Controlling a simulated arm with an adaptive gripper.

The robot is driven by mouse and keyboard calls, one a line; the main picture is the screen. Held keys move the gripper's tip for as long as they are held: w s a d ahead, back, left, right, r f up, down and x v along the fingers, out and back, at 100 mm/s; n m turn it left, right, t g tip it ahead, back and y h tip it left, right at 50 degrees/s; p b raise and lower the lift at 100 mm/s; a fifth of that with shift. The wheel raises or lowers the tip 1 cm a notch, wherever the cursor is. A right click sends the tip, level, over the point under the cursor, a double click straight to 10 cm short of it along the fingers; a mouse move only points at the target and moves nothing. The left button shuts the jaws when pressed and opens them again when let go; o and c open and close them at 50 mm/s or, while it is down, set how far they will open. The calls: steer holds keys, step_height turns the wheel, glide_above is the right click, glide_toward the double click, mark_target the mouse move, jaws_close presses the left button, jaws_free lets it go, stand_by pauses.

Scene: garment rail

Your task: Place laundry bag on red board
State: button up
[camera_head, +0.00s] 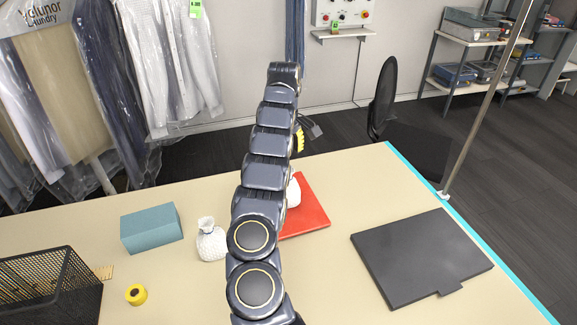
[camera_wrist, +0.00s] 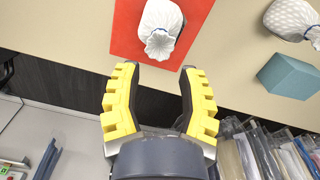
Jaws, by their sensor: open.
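A white laundry bag (camera_wrist: 160,24) with a gathered neck rests on the red board (camera_wrist: 126,38) in the wrist view. In the head view the red board (camera_head: 308,212) is partly behind my arm, and only an edge of this bag (camera_head: 293,192) shows. A second white bag (camera_head: 211,241) stands on the table left of my arm; it also shows at the wrist view's upper right (camera_wrist: 291,18). My gripper (camera_wrist: 157,68) has yellow fingers, spread apart and empty, just short of the first bag's neck and apart from it.
A teal box (camera_head: 151,229), a yellow tape roll (camera_head: 136,294) and a black wire basket (camera_head: 50,290) are on the left of the table. A dark flat panel (camera_head: 420,258) lies at the right. Bagged garments (camera_head: 70,90) hang behind the table.

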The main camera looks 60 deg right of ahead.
steer(key=shift+r, duration=0.95)
steer(key=shift+w+a+r, duration=0.15)
steer(key=shift+w+a, duration=0.1)
steer(key=w+a+r+n+y, duration=0.1)
steer(key=w+a+r, duration=0.25)
steer(key=a, duration=0.25)
steer(key=w+a+r+n, duration=0.1)
steer(key=w+a+r, duration=0.2)
steer(key=w+a, duration=0.3)
steer(key=a+r+n+y, duration=0.1)
steer(key=a+r, duration=0.2)
steer(key=a, duration=0.7)
steer(key=a+r+n, duration=0.1)
steer(key=a+r, duration=0.2)
steer(key=a, duration=0.7)
steer(key=s+a+n+g, duration=0.1)
steer(key=s+a+n, duration=0.1)
steer(key=s+a, duration=1.05)
steer(key=s+a+f+h, duration=0.1)
steer(key=s+a+f, duration=0.1)
steer(key=s, duration=0.5)
steer(key=s+a+f+h, duration=0.1)
steer(key=s+a+f, duration=0.1)
steer(key=s, duration=0.4)
steer(key=shift+s+a+f+g, duration=0.25)
steer(key=shift+s+a+g, duration=0.15)
steer(key=shift+a, duration=0.5)
